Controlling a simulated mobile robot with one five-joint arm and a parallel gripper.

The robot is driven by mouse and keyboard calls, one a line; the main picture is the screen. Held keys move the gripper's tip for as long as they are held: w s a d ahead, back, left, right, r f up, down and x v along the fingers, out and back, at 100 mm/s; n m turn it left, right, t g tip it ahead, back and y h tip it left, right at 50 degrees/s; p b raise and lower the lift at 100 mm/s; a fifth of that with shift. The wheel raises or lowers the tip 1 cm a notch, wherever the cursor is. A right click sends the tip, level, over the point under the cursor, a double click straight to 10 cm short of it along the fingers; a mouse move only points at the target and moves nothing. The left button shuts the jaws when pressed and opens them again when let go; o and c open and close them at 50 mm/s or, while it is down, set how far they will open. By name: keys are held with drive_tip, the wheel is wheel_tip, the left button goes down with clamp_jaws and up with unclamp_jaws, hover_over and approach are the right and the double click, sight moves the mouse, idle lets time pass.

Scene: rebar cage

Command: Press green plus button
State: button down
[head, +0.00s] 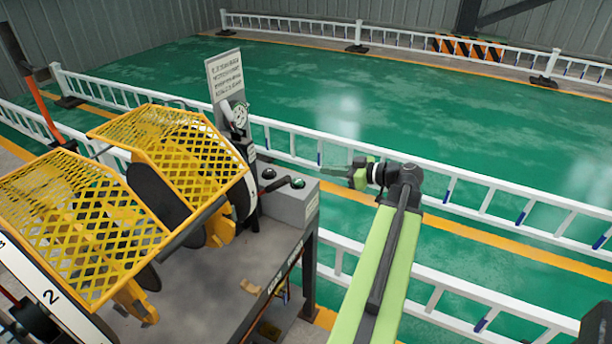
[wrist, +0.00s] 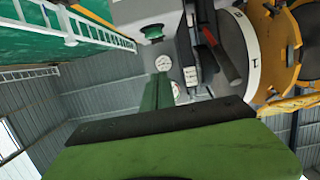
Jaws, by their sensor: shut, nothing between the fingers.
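A green button (head: 298,183) sits on top of a grey control box (head: 290,205) at the right end of the machine. It also shows at the top of the wrist view (wrist: 152,32) as a green knob; I cannot make out a plus sign on it. My gripper (head: 335,168) is shut and empty, pointing left in the head view, right of and above the button in that picture. In the wrist view its shut green fingers (wrist: 158,92) reach up toward the box, apart from the button.
A black button (head: 268,174) sits left of the green one. A sign panel (head: 226,80) stands behind. Yellow mesh guards (head: 165,135) cover the machine at left. White railings (head: 480,190) run behind and beside my arm.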

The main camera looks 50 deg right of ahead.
drive_tip(key=b, duration=0.2)
hover_over(304, 187)
wheel_tip(304, 187, down, 2)
drive_tip(key=shift+s+f, duration=0.1)
drive_tip(key=shift+f, duration=0.15)
wheel_tip(304, 187, down, 3)
drive_tip(key=b, duration=0.3)
drive_tip(key=shift+f+b, duration=0.4)
drive_tip(key=shift+b, duration=0.15)
